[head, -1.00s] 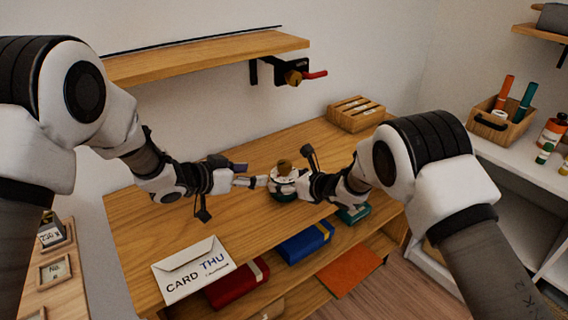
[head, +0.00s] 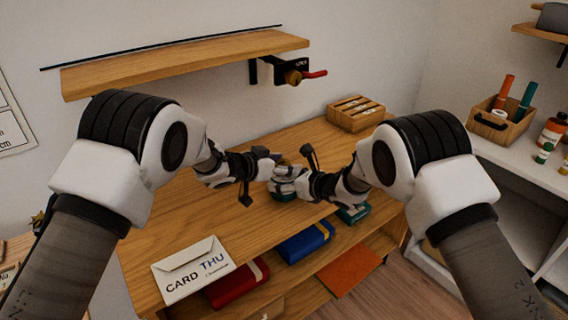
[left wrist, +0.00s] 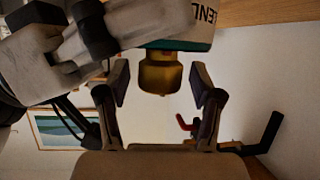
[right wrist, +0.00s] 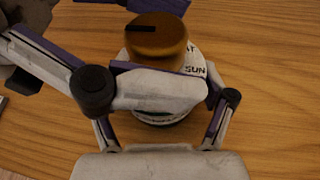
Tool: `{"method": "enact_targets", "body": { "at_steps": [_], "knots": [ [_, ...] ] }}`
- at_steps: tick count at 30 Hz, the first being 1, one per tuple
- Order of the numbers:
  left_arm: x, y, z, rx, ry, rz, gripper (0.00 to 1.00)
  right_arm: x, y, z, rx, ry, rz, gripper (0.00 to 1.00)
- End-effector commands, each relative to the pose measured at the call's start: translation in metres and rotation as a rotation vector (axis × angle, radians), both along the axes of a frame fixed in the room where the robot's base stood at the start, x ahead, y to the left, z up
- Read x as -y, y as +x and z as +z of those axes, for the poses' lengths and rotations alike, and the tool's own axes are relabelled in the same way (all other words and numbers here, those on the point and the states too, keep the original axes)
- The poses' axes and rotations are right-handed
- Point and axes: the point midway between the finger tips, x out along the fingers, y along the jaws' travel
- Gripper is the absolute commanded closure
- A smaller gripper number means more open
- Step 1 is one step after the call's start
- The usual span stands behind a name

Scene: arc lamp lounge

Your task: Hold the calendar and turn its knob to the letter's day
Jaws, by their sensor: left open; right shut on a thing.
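The calendar is a round device with a white day dial (right wrist: 190,70) and a brass knob (right wrist: 157,38) on top. It stands on the wooden desk, largely hidden by my grippers in the head view. "SUN" is readable on the dial; the other days are mostly covered. My right gripper (right wrist: 160,125) is shut on the calendar's body. My left gripper (left wrist: 160,85) is open, its fingers on either side of the knob, which hangs between them in the left wrist view (left wrist: 158,75). A white letter (head: 195,268) reading "CARD THU" lies at the desk's front left.
A wooden sorter box (head: 357,113) stands at the back right of the desk. Blue (head: 305,241) and red (head: 237,284) boxes sit below the desk's front edge. The desk's middle left is clear.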

Motion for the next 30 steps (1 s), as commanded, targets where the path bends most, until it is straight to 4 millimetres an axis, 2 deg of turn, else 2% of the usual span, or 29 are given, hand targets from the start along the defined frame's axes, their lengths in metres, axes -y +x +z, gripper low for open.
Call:
{"method": "enact_targets", "body": {
  "at_steps": [1,5,6,30],
  "knots": [
    [-0.0001,0.0000,0.0000,0.000,0.000,0.000,0.45,0.0002,-0.0003,-0.0009,-0.002,-0.001,0.000,0.73],
    [-0.0002,-0.0001,0.0002,0.000,0.000,0.000,0.91,0.0002,-0.0003,-0.0009,-0.002,-0.001,0.000,0.73],
    [-0.0003,0.0000,0.0001,0.000,0.000,0.000,0.95,0.0001,-0.0004,-0.0009,-0.002,-0.001,0.000,0.73],
    [0.0000,0.0003,0.0005,0.001,-0.003,-0.025,0.96,-0.0005,-0.0008,-0.0010,-0.002,-0.001,0.002,0.73]
  ]
}}
